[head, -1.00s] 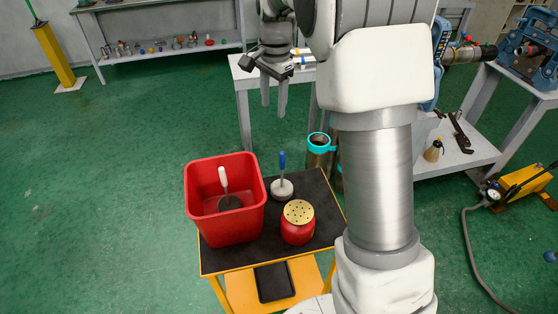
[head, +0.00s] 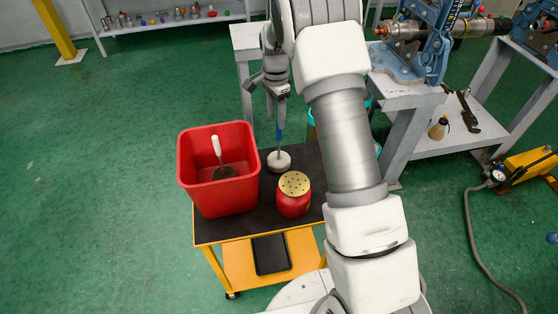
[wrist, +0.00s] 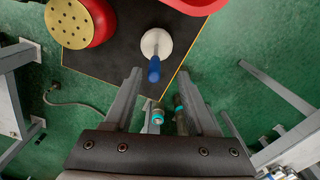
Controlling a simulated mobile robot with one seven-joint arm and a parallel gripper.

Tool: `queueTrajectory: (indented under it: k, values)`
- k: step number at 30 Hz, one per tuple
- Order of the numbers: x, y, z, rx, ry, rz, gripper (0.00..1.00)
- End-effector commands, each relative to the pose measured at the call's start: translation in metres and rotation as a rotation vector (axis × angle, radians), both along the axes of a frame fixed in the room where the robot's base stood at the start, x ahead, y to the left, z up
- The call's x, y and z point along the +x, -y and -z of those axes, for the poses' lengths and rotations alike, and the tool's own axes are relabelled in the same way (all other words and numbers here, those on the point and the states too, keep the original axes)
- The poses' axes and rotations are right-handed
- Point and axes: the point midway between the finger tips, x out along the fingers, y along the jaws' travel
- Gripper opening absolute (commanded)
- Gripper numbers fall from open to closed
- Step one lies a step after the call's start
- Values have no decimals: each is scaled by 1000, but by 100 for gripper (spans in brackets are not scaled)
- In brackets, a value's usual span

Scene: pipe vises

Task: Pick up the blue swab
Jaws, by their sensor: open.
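The blue swab (head: 279,133) stands upright on the black cart top, with a blue handle and a round whitish head (head: 279,161) at its base. In the wrist view the blue handle (wrist: 154,71) points up toward the camera, above and just beyond the fingertips. My gripper (head: 277,104) is open and empty; in the head view it hangs pointing down over the swab, its fingers close to the handle's top. In the wrist view the two fingers of my gripper (wrist: 162,85) are spread apart, with the handle near the gap. Whether they touch the handle cannot be told.
A red bin (head: 218,190) holding a white-handled swab (head: 217,147) stands left on the yellow cart (head: 205,240). A red pot with a perforated brass lid (head: 294,184) stands right of the blue swab. Grey tables with blue vises (head: 430,45) lie at the back right.

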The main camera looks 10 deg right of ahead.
Motion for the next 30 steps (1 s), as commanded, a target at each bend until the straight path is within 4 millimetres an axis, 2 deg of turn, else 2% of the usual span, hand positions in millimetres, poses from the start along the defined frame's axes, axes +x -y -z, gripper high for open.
queueTrajectory:
  k: [8, 16, 25, 26, 30]
  values:
    - [-2, 2, 22, 0, -3, 0, 56]
    - [-6, 7, 60, 1, -1, 0, 56]
    - [-6, 7, 66, 0, 0, -1, 56]
    - [-6, 7, 66, 0, 0, -1, 55]
    - [-6, 7, 66, 0, 0, -1, 30]
